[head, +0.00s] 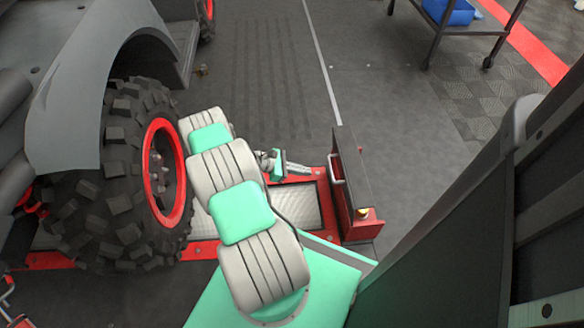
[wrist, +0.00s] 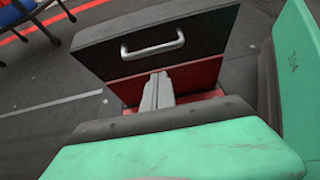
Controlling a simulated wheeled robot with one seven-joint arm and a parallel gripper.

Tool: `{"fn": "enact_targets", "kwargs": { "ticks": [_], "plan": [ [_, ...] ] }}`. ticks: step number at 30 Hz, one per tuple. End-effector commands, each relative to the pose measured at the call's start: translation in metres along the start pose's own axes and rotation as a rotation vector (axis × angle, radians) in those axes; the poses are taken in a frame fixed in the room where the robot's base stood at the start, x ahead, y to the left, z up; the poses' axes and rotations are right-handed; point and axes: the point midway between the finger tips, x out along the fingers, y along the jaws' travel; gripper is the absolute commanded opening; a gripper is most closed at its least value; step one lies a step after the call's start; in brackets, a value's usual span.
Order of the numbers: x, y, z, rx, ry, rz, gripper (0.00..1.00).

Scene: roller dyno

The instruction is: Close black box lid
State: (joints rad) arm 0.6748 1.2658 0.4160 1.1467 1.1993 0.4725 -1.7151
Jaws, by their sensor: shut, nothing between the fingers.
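The black box (head: 358,165) stands at the end of the red-framed dyno platform, right of the wheel. In the wrist view its black panel (wrist: 190,38) stands upright, with a silver handle (wrist: 152,48) across it and red parts below. I cannot tell how far its lid is open. My gripper (head: 308,170) is left of the box in the head view, pointing towards the panel. In the wrist view my gripper's fingers (wrist: 157,80) are together and empty, just below the handle. They appear apart from the handle; contact with the red part behind is unclear.
A large black tyre with a red rim (head: 162,172) belongs to a vehicle on the left. The red platform with metal rollers (head: 297,203) lies under my arm. A cart with a blue bin (head: 448,12) stands at the back right. The grey floor behind the box is clear.

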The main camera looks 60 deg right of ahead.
Motion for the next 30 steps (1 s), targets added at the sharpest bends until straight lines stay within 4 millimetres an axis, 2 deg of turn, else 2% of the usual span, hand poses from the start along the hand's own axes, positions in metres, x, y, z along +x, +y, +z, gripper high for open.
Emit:
{"fn": "enact_targets", "kwargs": {
  "ticks": [1,4,6,10,23,30],
  "plan": [
    [0.014,0.000,-0.005,-0.002,0.000,-0.004,0.00],
    [0.036,0.002,-0.009,-0.012,0.000,-0.007,0.00],
    [0.044,0.005,0.001,-0.015,0.000,-0.007,0.00],
    [0.057,0.006,0.009,-0.025,-0.001,-0.009,0.00],
    [0.061,0.006,0.015,-0.029,0.000,-0.009,0.00],
    [0.059,0.005,0.027,-0.019,0.032,-0.005,0.00]
  ]
}}
